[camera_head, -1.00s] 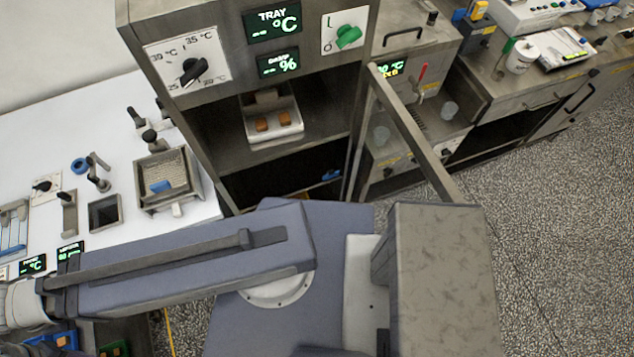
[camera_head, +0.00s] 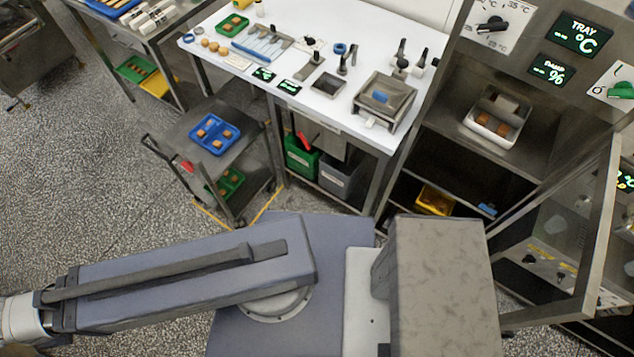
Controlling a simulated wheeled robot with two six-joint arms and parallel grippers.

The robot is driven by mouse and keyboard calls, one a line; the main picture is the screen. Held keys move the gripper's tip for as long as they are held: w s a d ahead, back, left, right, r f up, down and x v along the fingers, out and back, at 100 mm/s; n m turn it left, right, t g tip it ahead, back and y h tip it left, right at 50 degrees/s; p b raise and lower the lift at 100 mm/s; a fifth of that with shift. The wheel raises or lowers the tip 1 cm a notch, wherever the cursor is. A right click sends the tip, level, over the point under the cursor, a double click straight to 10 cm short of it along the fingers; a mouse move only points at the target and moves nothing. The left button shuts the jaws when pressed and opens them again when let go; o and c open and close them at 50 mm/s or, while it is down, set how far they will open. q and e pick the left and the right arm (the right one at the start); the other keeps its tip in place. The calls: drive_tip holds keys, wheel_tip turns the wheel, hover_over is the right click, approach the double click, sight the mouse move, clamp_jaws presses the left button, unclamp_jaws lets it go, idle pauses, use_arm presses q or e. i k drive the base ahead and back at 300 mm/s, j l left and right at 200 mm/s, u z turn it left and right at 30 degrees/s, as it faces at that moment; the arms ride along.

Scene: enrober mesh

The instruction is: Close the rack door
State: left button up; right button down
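The rack (camera_head: 449,80) is a tall steel cabinet at the upper right, with green-lit TRAY and DAMP displays and knobs on its top panel. Its door (camera_head: 600,235), a steel frame with a see-through pane, stands open at the right and sticks out from the rack's right side. The rack's inside is exposed. A white tray with brown pieces (camera_head: 497,117) sits on its shelf. My arm links cross the lower middle of the view, and neither gripper shows.
A white worktable (camera_head: 330,107) with small fixtures stands left of the rack. A grey cart (camera_head: 185,140) with a blue tray (camera_head: 215,134) stands in front of it. Green and grey bins (camera_head: 341,178) are under the table. Speckled floor is clear at the left.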

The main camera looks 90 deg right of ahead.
sight(582, 305)
drive_tip(key=j+u, duration=0.35)
drive_tip(key=k+j+u, duration=0.1)
drive_tip(key=u, duration=0.3)
drive_tip(key=j+u, duration=0.65)
drive_tip(key=j, duration=0.55)
drive_tip(key=j+z, duration=0.35)
drive_tip(key=k+j+z, duration=0.15)
drive_tip(key=j+z, duration=0.2)
drive_tip(key=z, duration=0.55)
drive_tip(key=j+z, duration=0.15)
drive_tip(key=z, duration=0.9)
drive_tip(key=k+j+z, duration=0.1)
drive_tip(key=z, duration=0.95)
drive_tip(key=k+z, duration=0.1)
drive_tip(key=z, duration=0.95)
drive_tip(key=k+z, duration=0.1)
drive_tip(key=z, duration=0.4)
